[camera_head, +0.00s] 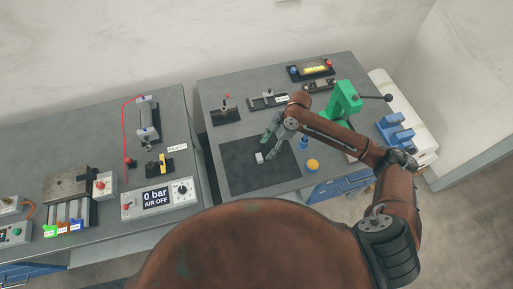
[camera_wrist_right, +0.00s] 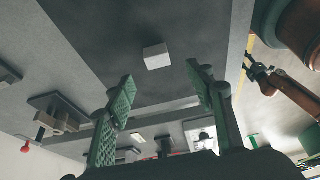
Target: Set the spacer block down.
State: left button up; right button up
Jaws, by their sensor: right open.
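The spacer block is a small pale block (camera_head: 259,158) lying on the dark mat (camera_head: 236,181) on the right-hand bench. It also shows in the right wrist view as a whitish block (camera_wrist_right: 157,56), beyond the fingertips and apart from them. My right gripper (camera_head: 269,141) is just behind the block in the head view. Its two green ribbed fingers (camera_wrist_right: 165,82) are spread wide with nothing between them. My left gripper is not in view.
A blue piece (camera_head: 303,142) and an orange round knob (camera_head: 312,164) stand right of the mat. A green lever press (camera_head: 345,101) stands farther right. Several fixtures line the bench's back. A gap separates the left bench (camera_head: 80,150). Most of the mat is clear.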

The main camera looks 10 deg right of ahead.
aim_at(259, 157)
jog(key=x, duration=0.4)
jog(key=shift+w+a+f+p, duration=0.25)
jog(key=shift+a+p, duration=0.1)
jog(key=shift+p, duration=0.05)
jog(key=shift+x, duration=1.15)
jog(key=shift+f, duration=0.3)
jog(key=c, duration=1.3)
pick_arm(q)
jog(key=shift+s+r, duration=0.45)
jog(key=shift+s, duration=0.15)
pick_arm(e)
grip_shut()
